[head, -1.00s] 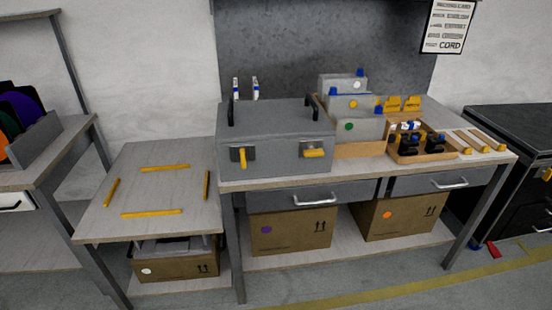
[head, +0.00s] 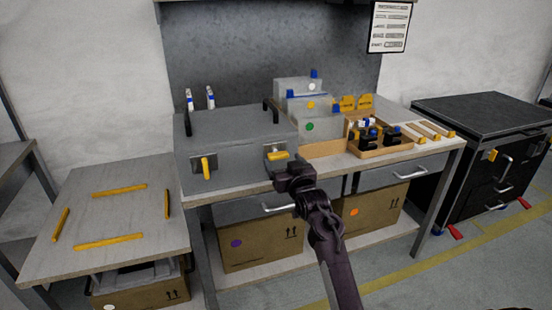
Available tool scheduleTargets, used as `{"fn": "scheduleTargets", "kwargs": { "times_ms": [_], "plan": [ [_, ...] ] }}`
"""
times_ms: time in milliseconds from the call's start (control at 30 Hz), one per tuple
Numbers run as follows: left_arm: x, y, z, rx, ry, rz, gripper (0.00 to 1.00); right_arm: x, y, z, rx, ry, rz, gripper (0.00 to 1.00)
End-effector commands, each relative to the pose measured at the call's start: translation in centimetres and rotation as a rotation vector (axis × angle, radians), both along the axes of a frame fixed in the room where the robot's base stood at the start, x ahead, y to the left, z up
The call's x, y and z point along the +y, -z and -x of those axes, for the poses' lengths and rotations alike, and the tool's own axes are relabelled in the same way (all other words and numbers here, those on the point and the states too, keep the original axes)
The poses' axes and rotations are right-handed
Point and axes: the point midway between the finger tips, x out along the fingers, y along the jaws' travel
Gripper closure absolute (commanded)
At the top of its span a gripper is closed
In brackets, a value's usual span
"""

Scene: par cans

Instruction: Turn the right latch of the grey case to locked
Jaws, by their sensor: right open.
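The grey case (head: 235,163) stands shut on the workbench, with two black handles on its lid. Its left latch (head: 206,168) has a yellow lever that points down. Its right latch (head: 277,154) has a yellow lever that lies about level. My right gripper (head: 284,166) is at the case front, just below the right latch lever. It is open, and its fingers are dark and small in view. I cannot tell whether it touches the lever. My left gripper is not in view.
Grey bins (head: 318,125) and a wooden tray (head: 385,150) with black items stand right of the case. Drawer handles (head: 283,206) project below the bench top. A lower table (head: 110,215) with yellow strips is at left. A black cabinet (head: 485,150) stands at right.

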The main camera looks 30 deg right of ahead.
Motion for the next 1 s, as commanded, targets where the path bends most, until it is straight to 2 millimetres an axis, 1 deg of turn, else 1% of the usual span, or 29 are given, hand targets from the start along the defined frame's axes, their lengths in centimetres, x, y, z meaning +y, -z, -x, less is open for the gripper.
{"fn": "scheduleTargets", "kwargs": {
  "times_ms": [33,100,233,400,600,933,1000],
  "plan": [
    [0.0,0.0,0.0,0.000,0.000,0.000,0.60,-0.2,-0.2,-0.9,-0.002,0.000,0.000,0.20],
    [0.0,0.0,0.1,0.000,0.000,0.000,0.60,-0.4,-0.1,-1.7,0.000,0.000,0.000,0.20],
    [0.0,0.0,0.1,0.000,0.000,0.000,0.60,-0.7,0.0,-2.9,0.000,0.000,0.000,0.20],
    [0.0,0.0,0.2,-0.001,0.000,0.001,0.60,-0.8,0.0,-3.4,0.000,0.000,0.001,0.20],
    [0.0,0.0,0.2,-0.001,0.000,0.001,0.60,-0.8,0.0,-3.4,0.001,0.000,0.001,0.20],
    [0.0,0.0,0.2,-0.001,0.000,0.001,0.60,-0.8,0.1,-3.3,0.001,0.000,0.001,0.63],
    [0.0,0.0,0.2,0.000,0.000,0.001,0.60,-0.8,0.1,-3.3,0.001,0.000,0.001,0.65]
  ]
}}
